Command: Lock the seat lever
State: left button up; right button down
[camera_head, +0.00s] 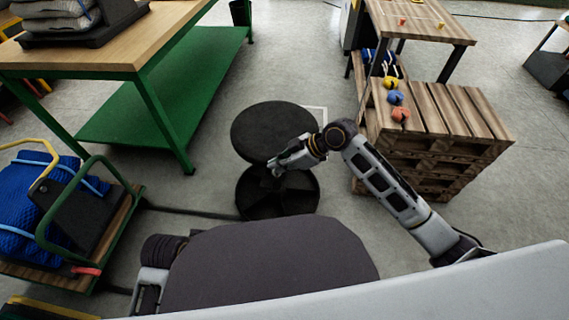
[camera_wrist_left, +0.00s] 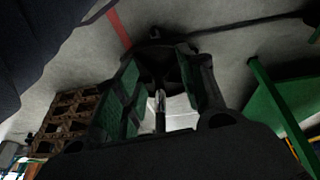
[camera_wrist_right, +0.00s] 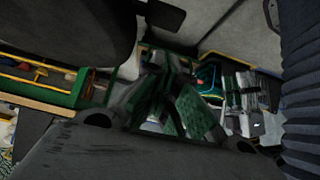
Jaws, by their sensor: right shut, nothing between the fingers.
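A round black stool stands on the floor in the middle of the head view, with its seat (camera_head: 270,125) above a round dark base (camera_head: 290,205). My right gripper (camera_head: 276,167) is at the near edge of the seat, between seat and base in the picture; it is shut and empty. In the right wrist view the dark seat underside (camera_wrist_right: 65,35) fills the upper left, and a black paddle-like seat lever (camera_wrist_right: 165,15) sticks out beside it, apart from my right fingers (camera_wrist_right: 165,75). My left gripper (camera_wrist_left: 165,75) shows open in its wrist view.
A green-legged workbench (camera_head: 135,65) stands at the left, with a cart (camera_head: 110,235) carrying blue netting below it. Grey floor (camera_head: 205,190) lies clear left of the stool.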

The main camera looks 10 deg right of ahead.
jog(key=b, duration=0.3)
send_over(270, 185)
jog(key=f, duration=0.5)
jog(key=shift+w+a+f, duration=0.3)
jog(key=shift+w+f, duration=0.05)
jog(key=shift+w, duration=0.05)
pick_arm(q)
notch_tip(270, 185, down, 9)
jog(key=d+t+h, duration=0.1)
jog(key=d, duration=0.1)
jog(key=shift+w+d+r, duration=0.2)
jog(key=shift+w, duration=0.15)
pick_arm(e)
jog(key=shift+f, duration=1.25)
jog(key=shift+s+f+n+t, duration=0.25)
jog(key=shift+f+t, duration=0.25)
jog(key=shift+f, duration=0.7)
jog(key=shift+f+p, duration=0.3)
jog(key=shift+p, duration=0.1)
pick_arm(q)
jog(key=r, duration=0.3)
jog(key=shift+s+a, duration=0.2)
jog(key=shift+a, duration=0.15)
pick_arm(e)
jog(key=shift+s+f, duration=0.1)
jog(key=shift+f, duration=0.25)
